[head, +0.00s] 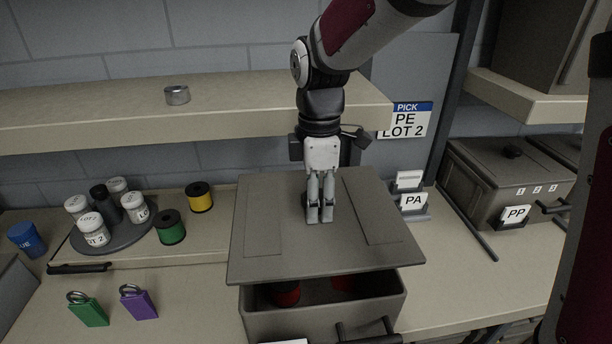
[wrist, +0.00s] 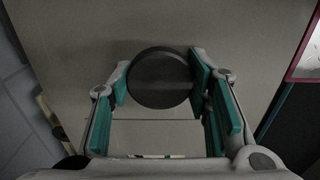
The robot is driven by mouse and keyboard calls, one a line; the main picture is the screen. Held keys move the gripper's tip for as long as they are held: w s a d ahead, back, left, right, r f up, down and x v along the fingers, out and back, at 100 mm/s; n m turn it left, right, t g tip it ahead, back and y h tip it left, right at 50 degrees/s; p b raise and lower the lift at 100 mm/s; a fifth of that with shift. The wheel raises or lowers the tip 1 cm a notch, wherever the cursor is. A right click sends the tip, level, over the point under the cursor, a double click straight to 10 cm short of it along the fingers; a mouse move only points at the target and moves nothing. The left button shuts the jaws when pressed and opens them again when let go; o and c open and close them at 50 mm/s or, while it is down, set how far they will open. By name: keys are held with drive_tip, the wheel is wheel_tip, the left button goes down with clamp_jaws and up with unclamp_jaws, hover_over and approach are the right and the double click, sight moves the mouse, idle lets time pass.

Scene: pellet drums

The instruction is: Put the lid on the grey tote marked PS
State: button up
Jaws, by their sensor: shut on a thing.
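The grey lid (head: 275,232) is a flat panel above an open grey tote (head: 273,322), a little turned relative to it. A gap shows at the tote's front, with red things inside. My gripper (head: 320,218) is shut on the lid's round dark knob, which shows between the teal finger pads in the wrist view (wrist: 160,77). The tote's front label is cut off at the bottom edge, so I cannot read its mark. Whether the lid touches the tote's back rim is hidden.
Another lidded grey tote marked PP (head: 515,216) stands right. A PA card holder (head: 411,204) stands close to the lid's right. A round tray (head: 113,235) with several jars, and spools (head: 170,227), are left. A shelf (head: 240,105) runs behind my gripper.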

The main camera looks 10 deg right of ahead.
wheel_tip(320, 180, down, 7)
drive_tip(key=b, duration=0.1)
drive_tip(key=shift+r+b, duration=0.15)
drive_tip(key=shift+b, duration=0.2)
drive_tip(key=shift+f, duration=0.5)
idle(1.6)
drive_tip(key=shift+f, duration=0.35)
drive_tip(key=shift+f, duration=0.2)
drive_tip(key=o, duration=1.4)
drive_tip(key=shift+o, duration=0.2)
drive_tip(key=shift+r, duration=0.1)
drive_tip(key=shift+r+p, duration=0.9)
drive_tip(key=shift+r, duration=2)
